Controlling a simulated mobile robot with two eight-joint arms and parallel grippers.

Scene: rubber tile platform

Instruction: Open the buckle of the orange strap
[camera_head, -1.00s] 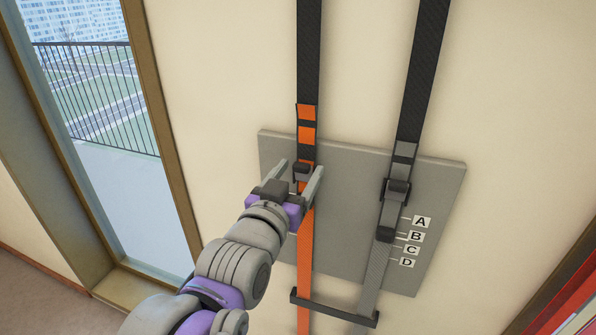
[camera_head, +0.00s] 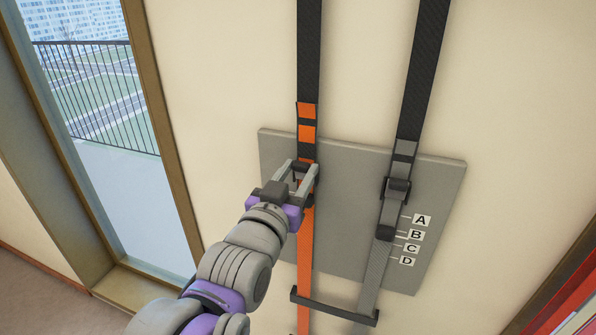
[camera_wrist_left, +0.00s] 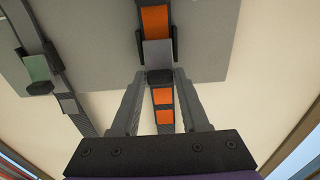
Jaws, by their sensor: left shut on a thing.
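The orange strap (camera_head: 304,245) hangs down the wall, in front of a grey panel; its upper part is black with orange patches. Its dark buckle (camera_head: 300,165) lies between the fingers of my left gripper (camera_head: 302,170), which is shut on it from below. In the left wrist view the buckle (camera_wrist_left: 160,77) shows as a dark piece between the two fingertips, beside a grey plate. The fingers partly hide the buckle in the head view, so I cannot tell whether its catch is released. My right gripper is in neither view.
A grey strap (camera_head: 370,270) with its own dark buckle (camera_head: 396,189) hangs to the right, near labels A to D. A dark crossbar (camera_head: 335,307) spans both straps low down. The grey panel (camera_head: 350,170) is behind them; a window is at left.

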